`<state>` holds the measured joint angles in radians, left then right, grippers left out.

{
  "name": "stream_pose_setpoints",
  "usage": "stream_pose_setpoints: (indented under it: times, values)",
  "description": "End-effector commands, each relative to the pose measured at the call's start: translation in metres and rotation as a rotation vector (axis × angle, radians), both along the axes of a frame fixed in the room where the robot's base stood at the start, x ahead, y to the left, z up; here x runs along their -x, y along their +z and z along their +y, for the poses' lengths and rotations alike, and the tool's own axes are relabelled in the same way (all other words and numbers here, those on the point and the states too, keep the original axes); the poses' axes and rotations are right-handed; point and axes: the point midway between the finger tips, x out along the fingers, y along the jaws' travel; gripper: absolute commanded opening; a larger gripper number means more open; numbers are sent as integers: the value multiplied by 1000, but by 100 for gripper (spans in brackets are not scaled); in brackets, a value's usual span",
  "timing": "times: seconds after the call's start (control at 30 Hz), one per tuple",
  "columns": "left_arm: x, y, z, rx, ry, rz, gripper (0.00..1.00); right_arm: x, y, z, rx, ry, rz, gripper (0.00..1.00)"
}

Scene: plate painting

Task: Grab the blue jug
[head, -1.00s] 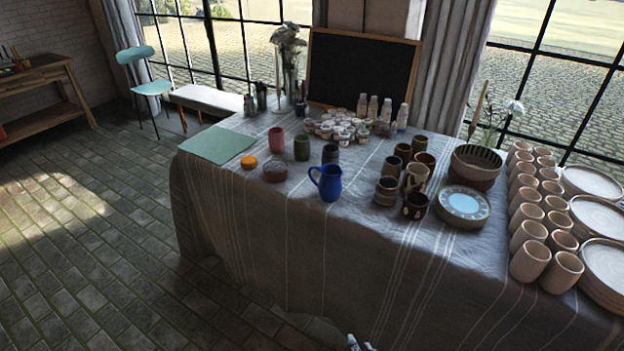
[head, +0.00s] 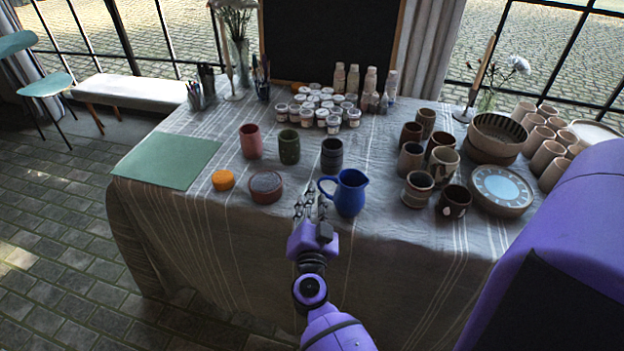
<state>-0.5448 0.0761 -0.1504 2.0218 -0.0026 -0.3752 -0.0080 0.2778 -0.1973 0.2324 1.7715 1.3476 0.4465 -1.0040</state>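The blue jug (head: 350,194) stands upright near the front edge of the cloth-covered table (head: 240,232), its handle facing left and its spout right. My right gripper (head: 310,203) comes up from below, just left of the jug and close to its handle. Its two fingers are apart with nothing seen between them. I cannot tell whether a finger touches the handle. My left gripper is not in view.
A red-brown bowl (head: 266,187) and an orange disc (head: 223,180) lie left of the gripper. A dark cup (head: 332,156) stands behind the jug. A brown mug (head: 418,189) and a patterned plate stack (head: 501,188) stand to the right.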

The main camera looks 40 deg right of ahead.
Motion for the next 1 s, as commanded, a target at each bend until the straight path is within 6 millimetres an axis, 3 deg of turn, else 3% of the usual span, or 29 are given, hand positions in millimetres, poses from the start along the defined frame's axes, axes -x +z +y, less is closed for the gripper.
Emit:
stream_pose_setpoints:
  times: [0.17,0.43,0.7,1.0]
  values:
    - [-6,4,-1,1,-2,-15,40,4,-3,-12,55,-46,56,24]
    - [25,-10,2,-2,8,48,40,-21,-2,-29,59,-44,56,24]
    - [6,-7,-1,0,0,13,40,-51,-4,-51,60,-43,58,24]
    - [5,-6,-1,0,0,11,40,-56,-3,-55,57,-43,57,24]
